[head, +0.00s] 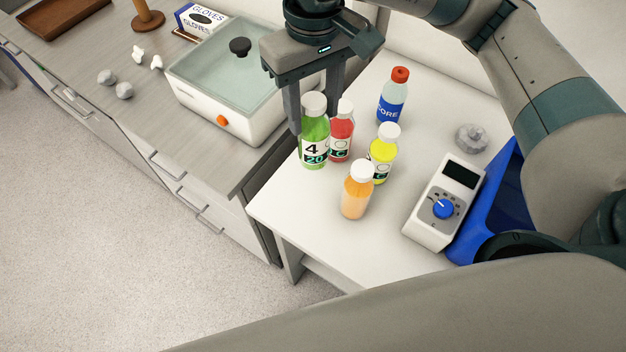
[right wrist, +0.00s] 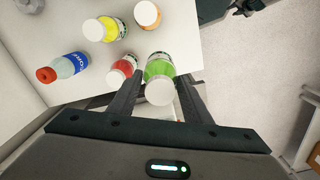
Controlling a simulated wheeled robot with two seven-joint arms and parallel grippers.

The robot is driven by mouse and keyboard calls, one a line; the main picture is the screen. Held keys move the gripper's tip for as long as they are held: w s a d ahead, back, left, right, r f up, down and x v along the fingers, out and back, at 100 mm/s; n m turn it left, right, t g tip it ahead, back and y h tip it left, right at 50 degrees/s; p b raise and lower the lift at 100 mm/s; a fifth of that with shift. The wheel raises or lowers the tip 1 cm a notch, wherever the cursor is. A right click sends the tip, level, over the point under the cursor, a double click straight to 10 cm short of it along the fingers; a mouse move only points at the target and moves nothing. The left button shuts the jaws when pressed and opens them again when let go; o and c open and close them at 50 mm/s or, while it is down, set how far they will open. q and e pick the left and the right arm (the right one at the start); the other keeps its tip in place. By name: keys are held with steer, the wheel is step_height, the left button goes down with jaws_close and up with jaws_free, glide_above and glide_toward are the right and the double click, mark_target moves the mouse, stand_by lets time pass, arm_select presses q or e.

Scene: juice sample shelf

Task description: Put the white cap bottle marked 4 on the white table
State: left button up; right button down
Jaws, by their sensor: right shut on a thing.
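The green bottle (head: 316,131) with a white cap and a label marked 4 is upright between the fingers of my right gripper (head: 314,112). My right gripper is shut on it, near the left edge of the white table (head: 290,215). The right wrist view also shows the green bottle (right wrist: 160,67) between the fingers (right wrist: 160,80), its white cap towards the camera. I cannot tell whether its base touches the table. My left gripper is not in view.
Close by stand a red bottle (head: 341,136), a yellow one (head: 382,157) and an orange one (head: 356,197), all white-capped. A blue bottle (head: 391,105) with a red cap stands behind. A dial device (head: 441,205) is at right. A glass-lidded box (head: 230,115) sits on the grey counter.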

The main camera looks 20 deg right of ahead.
steer(key=shift+s, duration=0.1)
steer(key=shift+f, duration=0.35)
step_height(320, 180, down, 4)
steer(key=shift+r+p, duration=0.1)
steer(key=shift+p, duration=0.85)
steer(key=shift+f, duration=0.65)
